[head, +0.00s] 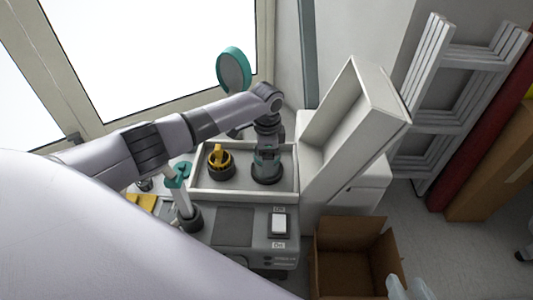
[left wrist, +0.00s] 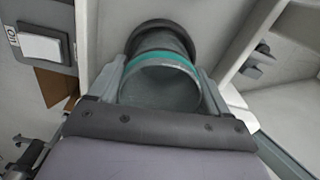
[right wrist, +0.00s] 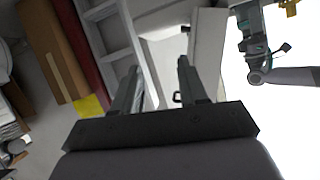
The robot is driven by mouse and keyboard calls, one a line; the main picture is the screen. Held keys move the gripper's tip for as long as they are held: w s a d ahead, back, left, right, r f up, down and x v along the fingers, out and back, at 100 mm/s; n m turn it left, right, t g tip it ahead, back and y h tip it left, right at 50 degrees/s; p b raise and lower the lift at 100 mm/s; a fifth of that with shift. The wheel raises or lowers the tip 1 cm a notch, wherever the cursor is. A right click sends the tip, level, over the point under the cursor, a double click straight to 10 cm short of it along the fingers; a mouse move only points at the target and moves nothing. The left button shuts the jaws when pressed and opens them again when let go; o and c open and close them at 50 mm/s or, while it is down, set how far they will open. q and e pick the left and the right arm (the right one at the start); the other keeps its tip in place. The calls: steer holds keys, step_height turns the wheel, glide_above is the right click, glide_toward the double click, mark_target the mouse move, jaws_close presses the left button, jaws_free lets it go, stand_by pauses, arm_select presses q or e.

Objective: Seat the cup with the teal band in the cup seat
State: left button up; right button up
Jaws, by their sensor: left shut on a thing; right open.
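The dark grey cup with the teal band (left wrist: 160,88) is between the fingers of my left gripper (left wrist: 161,72). In the head view the cup (head: 266,168) stands roughly upright in the right part of the light-rimmed tray, under my left wrist. A dark ring, apparently the cup seat (left wrist: 163,27), surrounds the cup's far end; it also shows at its foot in the head view (head: 268,181). I cannot tell how deep the cup sits. My right gripper (right wrist: 158,68) is open and empty; its fingertips show at the head view's lower right (head: 407,288).
A black round part with a yellow handle (head: 220,160) stands left of the cup. A raised light lid (head: 352,115) closes in the right side. A switch (head: 279,223) is in front. An open cardboard box (head: 345,262) and a folded ladder (head: 445,95) are at right.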

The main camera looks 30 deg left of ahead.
arm_select(q)
steer(key=shift+f, duration=0.3)
steer(key=o, duration=1)
